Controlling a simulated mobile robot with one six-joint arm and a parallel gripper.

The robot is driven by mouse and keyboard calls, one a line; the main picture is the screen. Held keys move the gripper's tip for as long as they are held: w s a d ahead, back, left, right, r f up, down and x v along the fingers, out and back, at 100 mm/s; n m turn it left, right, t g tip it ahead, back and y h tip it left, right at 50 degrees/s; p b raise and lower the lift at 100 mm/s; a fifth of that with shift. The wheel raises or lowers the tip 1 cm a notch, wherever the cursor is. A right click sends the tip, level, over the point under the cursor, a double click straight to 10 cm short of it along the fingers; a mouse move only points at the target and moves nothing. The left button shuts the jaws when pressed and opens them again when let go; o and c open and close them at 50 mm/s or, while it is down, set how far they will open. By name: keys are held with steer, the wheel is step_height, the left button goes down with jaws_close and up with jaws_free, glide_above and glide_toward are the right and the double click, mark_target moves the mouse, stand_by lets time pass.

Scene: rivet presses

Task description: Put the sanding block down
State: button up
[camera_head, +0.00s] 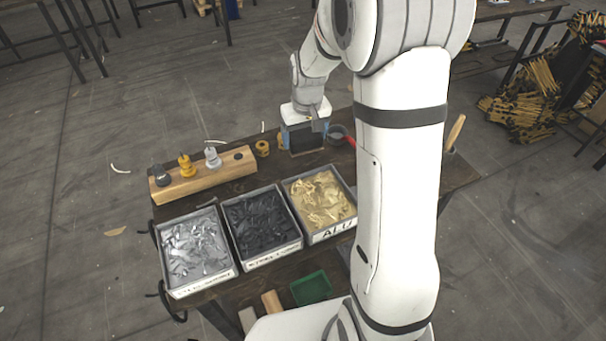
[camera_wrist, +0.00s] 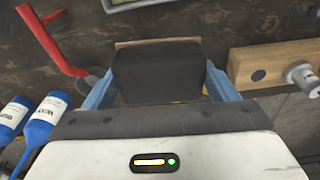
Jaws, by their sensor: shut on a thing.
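The sanding block (camera_head: 306,142) is a dark block, held at the back edge of the workbench in the head view. My gripper (camera_head: 304,128) is shut on it from above. In the wrist view the sanding block (camera_wrist: 156,75) shows a dark grey face with a thin brown layer along its far edge. The two blue fingers of my gripper (camera_wrist: 160,88) press on its left and right sides. The underside of the block is hidden, and I cannot tell whether it touches the bench top.
A wooden holder (camera_head: 203,177) with several knobbed pieces stands left of the block. A yellow ring (camera_head: 262,148) lies between them. Red handles (camera_wrist: 52,38) and blue bottles (camera_wrist: 42,120) are close by. Bins of silver (camera_head: 235,272), dark (camera_head: 297,243) and gold (camera_head: 352,222) pieces fill the front.

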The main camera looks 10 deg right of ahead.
mark_target(304, 169)
steer(key=shift+f+n+b, duration=0.15)
steer(key=shift+n+b, duration=0.25)
steer(key=shift+b, duration=0.15)
step_height(304, 169, down, 9)
steer(key=shift+f, duration=0.1)
steer(key=o, duration=0.4)
steer(key=shift+f, duration=0.2)
steer(key=o, duration=0.4)
steer(key=shift+r, duration=0.1)
steer(key=shift+o, duration=0.2)
steer(key=shift+r, duration=0.1)
